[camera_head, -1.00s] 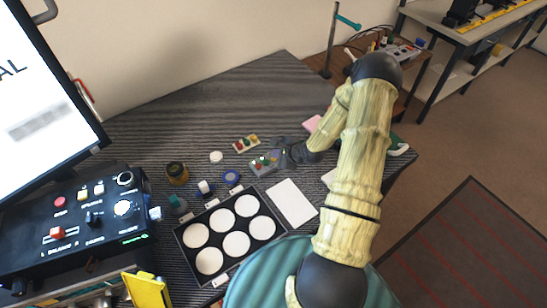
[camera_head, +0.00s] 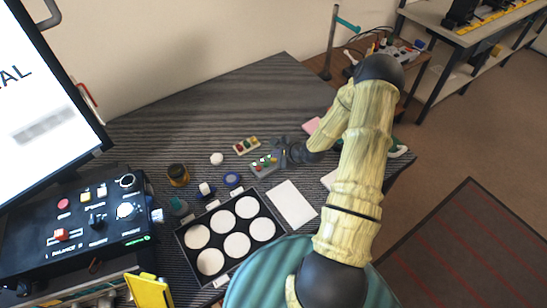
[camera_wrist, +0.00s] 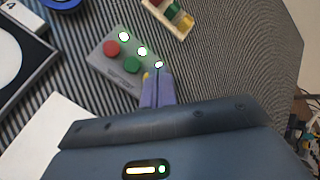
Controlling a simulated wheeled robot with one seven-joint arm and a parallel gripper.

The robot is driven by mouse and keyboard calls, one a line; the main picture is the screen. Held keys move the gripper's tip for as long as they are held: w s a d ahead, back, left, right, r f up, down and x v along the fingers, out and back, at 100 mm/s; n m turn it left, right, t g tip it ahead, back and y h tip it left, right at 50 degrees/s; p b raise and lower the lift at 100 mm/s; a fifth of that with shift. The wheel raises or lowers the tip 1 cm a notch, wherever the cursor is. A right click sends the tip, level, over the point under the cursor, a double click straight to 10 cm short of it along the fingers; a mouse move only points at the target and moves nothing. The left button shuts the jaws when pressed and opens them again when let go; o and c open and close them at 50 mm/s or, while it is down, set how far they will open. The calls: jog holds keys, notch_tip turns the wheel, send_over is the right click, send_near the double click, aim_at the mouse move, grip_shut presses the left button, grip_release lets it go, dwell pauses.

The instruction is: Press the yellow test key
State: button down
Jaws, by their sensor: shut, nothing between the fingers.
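A small grey key box (camera_wrist: 118,72) lies on the dark striped table, with a red key (camera_wrist: 111,48), a green key (camera_wrist: 132,65) and a row of three lit lamps (camera_wrist: 142,51). In the head view the box (camera_head: 258,171) is left of my gripper (camera_head: 280,157). In the wrist view my gripper (camera_wrist: 157,75) is shut and empty, its purple fingertips at the box's right end. A sliver of the yellow key (camera_wrist: 147,75) shows beside the fingertips; the rest is hidden. I cannot tell whether they touch or press it.
A second small block with coloured tops (camera_wrist: 172,17) lies close behind the box. A black tray with white discs (camera_head: 267,258), a white sheet (camera_head: 292,204) and small jars (camera_head: 178,175) are nearby. A black control panel (camera_head: 75,225) stands at left.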

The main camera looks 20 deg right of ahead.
jog(key=shift+r, duration=0.1)
notch_tip(320, 180, up, 5)
jog(key=p, duration=0.4)
dwell(0.4)
dwell(0.8)
jog(key=s+a+r+n+g+h, duration=0.1)
jog(key=s+a+r+n+g, duration=0.2)
jog(key=s+a+r+n, duration=0.3)
jog(key=s+a+r+n+g+h, duration=0.2)
jog(key=s+a+r+n, duration=0.4)
jog(key=s+r+n, duration=0.8)
notch_tip(320, 180, up, 4)
jog(key=shift+r+n+g+h, duration=0.1)
jog(key=shift+n+g+h, duration=0.25)
jog(key=shift+n, duration=0.85)
